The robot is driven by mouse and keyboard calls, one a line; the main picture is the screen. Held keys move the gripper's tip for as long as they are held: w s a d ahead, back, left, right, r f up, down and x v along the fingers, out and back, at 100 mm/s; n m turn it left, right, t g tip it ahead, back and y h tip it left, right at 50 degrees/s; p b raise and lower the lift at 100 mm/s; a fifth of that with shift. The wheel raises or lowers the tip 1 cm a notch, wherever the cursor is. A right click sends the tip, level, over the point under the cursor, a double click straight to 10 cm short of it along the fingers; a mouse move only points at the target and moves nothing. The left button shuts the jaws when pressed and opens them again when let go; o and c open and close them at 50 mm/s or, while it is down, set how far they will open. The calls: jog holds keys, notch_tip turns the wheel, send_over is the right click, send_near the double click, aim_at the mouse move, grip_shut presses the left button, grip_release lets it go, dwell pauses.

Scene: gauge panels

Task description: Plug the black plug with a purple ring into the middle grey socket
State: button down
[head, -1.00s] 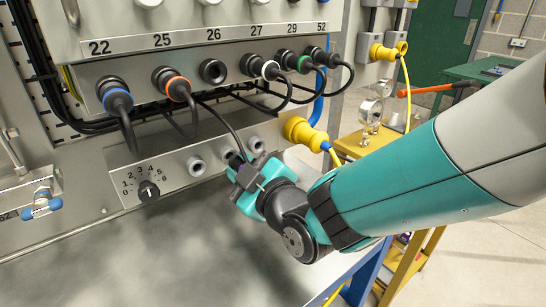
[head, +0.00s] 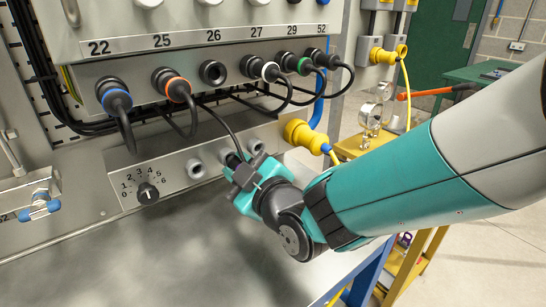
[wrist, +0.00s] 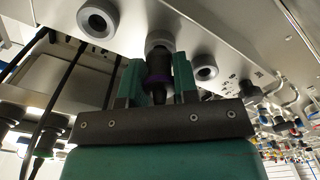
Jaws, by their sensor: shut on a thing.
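The black plug with a purple ring (wrist: 158,76) is between the two fingers of my gripper (wrist: 154,82) in the wrist view. My gripper (head: 241,174) is shut on it in front of the lower panel in the head view. The plug's front end is at the middle grey socket (wrist: 158,38), lined up with it and overlapping its rim; how far in it sits cannot be told. In the head view my gripper largely hides the plug, and only part of the middle socket (head: 225,154) shows.
A grey socket (head: 196,168) is left of the middle one, another (head: 255,146) right. A yellow connector (head: 304,134) is close to my gripper's right. A rotary knob (head: 148,193) is at the left. Black cables hang from the upper row of plugs. The metal bench (head: 150,260) is clear.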

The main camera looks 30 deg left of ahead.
jog(key=shift+w+a, duration=0.1)
jog(key=shift+a, duration=0.15)
jog(key=c, duration=0.8)
grip_release()
jog(key=shift+d, duration=0.1)
jog(key=s+d+r+m+g+h, duration=0.1)
jog(key=s+d+m+h, duration=0.3)
jog(key=d, duration=0.9)
jog(key=s+d+r+m+g+h, duration=0.1)
jog(key=s+d+m+g+h, duration=0.3)
jog(key=d, duration=1)
jog(key=s+d+r+m+g+h+p, duration=0.1)
jog(key=s+d+m+g+h, duration=0.2)
jog(key=d, duration=1)
jog(key=shift+s+d+r+m+h, duration=0.15)
jog(key=shift+s+m+h, duration=0.05)
jog(key=shift+s+m, duration=0.55)
jog(key=shift+s+d+r+m+h, duration=0.1)
jog(key=shift+s+m+h, duration=0.1)
jog(key=shift+s+m, duration=0.5)
